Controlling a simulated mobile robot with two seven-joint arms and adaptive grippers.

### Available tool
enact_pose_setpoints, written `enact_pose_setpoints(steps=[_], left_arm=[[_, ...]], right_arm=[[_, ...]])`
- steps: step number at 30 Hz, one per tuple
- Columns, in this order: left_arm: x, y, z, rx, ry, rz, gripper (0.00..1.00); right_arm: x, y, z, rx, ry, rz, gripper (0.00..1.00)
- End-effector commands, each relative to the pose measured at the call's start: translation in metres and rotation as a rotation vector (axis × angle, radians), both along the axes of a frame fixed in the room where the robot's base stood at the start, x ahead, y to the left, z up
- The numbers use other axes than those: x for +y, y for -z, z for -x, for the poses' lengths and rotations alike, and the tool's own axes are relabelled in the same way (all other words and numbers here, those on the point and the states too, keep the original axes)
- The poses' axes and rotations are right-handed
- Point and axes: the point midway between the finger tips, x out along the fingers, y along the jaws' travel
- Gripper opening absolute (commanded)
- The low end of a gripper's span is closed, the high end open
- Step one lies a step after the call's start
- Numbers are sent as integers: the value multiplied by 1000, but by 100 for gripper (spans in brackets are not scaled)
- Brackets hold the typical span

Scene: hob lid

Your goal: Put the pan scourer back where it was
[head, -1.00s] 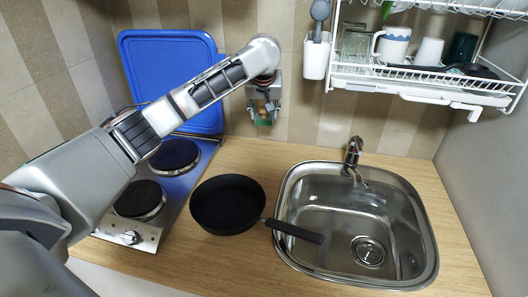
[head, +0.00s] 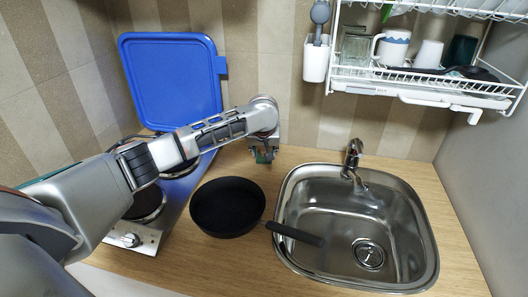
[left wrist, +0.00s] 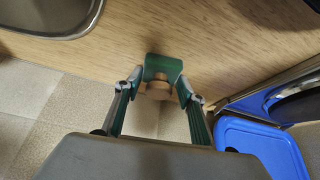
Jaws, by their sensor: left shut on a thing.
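My left gripper (head: 264,154) is shut on the pan scourer, over the back of the counter near the wall. In the left wrist view the gripper (left wrist: 157,90) has its two fingers on either side of the scourer (left wrist: 162,68), which shows green with a light brown part. In the head view the scourer is small and mostly hidden by the gripper. I cannot tell whether it touches the counter. My right gripper is not in view.
A black frying pan (head: 228,208) stands on the wooden counter (head: 205,255), its handle reaching the sink (head: 358,225). A blue hob lid (head: 172,80) stands raised behind the hob (head: 136,237). A dish rack (head: 440,75) and white holder (head: 316,62) hang at right.

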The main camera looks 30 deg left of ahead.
Motion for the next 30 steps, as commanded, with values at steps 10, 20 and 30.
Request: enact_pose_setpoints(steps=[10, 20, 30], left_arm=[[0, 3, 0, -1, 0, 1, 16], [0, 4, 0, -1, 0, 1, 56], [-4, -8, 4, -5, 2, 3, 56]], right_arm=[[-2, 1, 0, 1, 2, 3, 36], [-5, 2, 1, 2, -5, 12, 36], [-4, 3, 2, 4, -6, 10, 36]])
